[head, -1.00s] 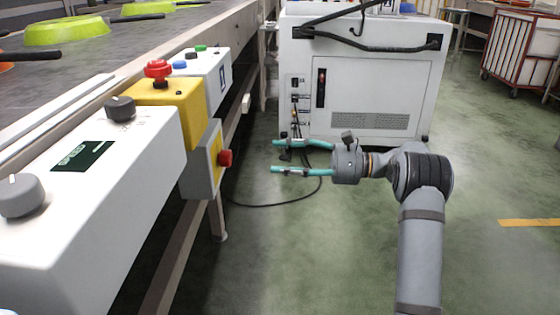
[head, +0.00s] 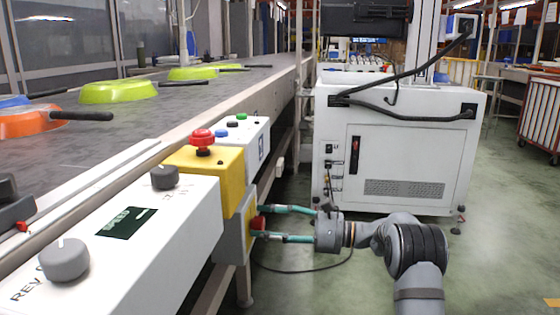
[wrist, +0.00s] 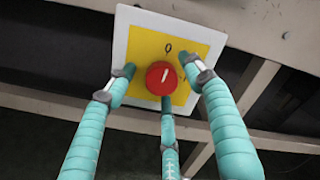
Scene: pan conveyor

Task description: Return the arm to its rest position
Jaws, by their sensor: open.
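My gripper (head: 262,220) has teal fingers and is at the end of my grey arm, pointing left at the side of the control box by the conveyor. Its fingers are spread and hold nothing. In the wrist view three fingers of my gripper (wrist: 160,78) surround a round red knob (wrist: 164,78) on a yellow plate (wrist: 150,50) with a white border. Two fingertips lie over the plate; the lower one is just below the knob. I cannot tell whether any finger touches it. In the head view the red knob (head: 257,223) is partly hidden between the fingers.
The white control box (head: 160,240) and yellow box with a red button (head: 202,138) line the conveyor (head: 190,105). Green pans (head: 118,92) and an orange pan (head: 28,122) lie on the belt. A white cabinet (head: 400,145) stands behind my arm.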

